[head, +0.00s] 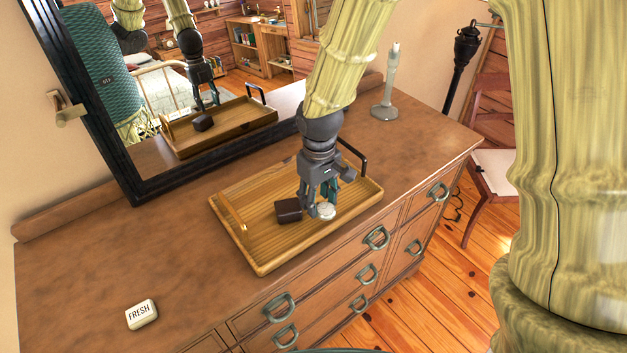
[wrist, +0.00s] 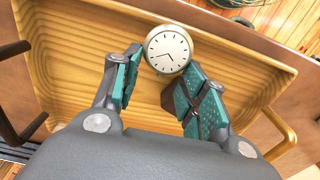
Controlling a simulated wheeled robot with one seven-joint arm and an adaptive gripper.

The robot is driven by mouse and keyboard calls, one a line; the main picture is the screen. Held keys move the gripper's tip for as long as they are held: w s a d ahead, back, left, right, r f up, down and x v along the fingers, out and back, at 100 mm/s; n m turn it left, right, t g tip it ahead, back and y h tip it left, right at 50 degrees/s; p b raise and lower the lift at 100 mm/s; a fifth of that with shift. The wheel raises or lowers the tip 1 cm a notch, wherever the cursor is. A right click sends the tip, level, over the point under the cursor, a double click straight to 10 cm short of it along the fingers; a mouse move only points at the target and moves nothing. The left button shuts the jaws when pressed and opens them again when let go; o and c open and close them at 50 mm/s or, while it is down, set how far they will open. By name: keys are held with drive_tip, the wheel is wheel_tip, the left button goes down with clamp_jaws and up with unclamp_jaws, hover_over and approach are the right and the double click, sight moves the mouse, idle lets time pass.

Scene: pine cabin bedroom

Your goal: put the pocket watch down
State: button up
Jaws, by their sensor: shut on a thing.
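The pocket watch (head: 326,212) is a small round piece with a pale case. In the wrist view its white dial (wrist: 167,50) with dark hands faces the camera. My gripper (head: 319,204) points down over the wooden tray (head: 262,258) on the dresser.
A small dark box (head: 288,210) lies in the tray just left of my gripper. A white "FRESH" box (head: 141,313) sits on the dresser top (head: 90,255). A grey candlestick-like stand (head: 386,100) is at the back right. A mirror (head: 125,165) leans behind the tray.

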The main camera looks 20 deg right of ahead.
drive_tip(key=w, duration=0.2)
drive_tip(key=w+d+p, duration=0.1)
drive_tip(key=w, duration=0.2)
drive_tip(key=w+d+p, duration=0.1)
drive_tip(key=w, duration=0.2)
drive_tip(key=shift+f, duration=0.3)
drive_tip(key=shift+f+p, duration=1.1)
drive_tip(key=shift+f, duration=0.65)
drive_tip(key=shift+f, duration=0.2)
drive_tip(key=o, duration=1)
drive_tip(key=shift+o, duration=0.2)
drive_tip(key=shift+r, duration=0.3)
wheel_tip(320, 180, up, 12)
drive_tip(key=b, duration=0.4)
drive_tip(key=shift+f, duration=0.1)
